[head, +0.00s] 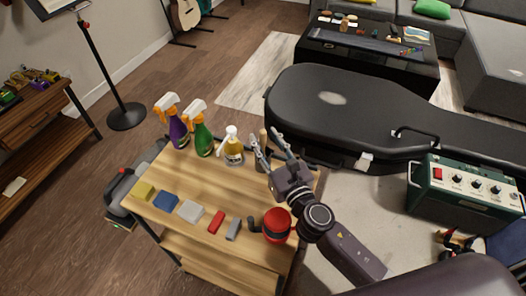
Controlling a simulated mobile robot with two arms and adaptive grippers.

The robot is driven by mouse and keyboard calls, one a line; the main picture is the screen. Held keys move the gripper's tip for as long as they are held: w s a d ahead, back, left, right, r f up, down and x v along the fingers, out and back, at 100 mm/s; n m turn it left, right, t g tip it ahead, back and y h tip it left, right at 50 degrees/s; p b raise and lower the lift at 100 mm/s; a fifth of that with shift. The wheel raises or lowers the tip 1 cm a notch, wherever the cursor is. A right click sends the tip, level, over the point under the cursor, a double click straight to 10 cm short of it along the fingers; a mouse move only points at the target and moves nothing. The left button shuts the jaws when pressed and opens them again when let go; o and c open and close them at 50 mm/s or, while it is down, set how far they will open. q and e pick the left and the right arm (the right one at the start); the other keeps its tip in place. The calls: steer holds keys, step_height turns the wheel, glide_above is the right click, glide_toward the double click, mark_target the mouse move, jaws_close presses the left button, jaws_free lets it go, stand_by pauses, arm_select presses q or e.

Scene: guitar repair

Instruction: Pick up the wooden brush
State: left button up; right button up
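My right gripper (264,137) is open over the far right corner of the wooden workbench (175,215), its two fingers spread and pointing away from me. A tan upright wooden handle (263,136), which looks like the wooden brush, shows between or just behind the fingertips. Its lower part is hidden by the gripper and a dark shape there, so I cannot tell whether a finger touches it. My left gripper is not in view.
A purple spray bottle (177,128), a green one (202,135) and a clear pump bottle (233,150) stand left of the gripper. Several coloured blocks line the front, beside a red round object (276,225). A black guitar case (370,110) lies behind; a green amplifier (466,192) stands right.

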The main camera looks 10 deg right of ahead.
steer(key=shift+w+a, duration=0.2)
steer(key=shift+w, duration=0.8)
jaws_close()
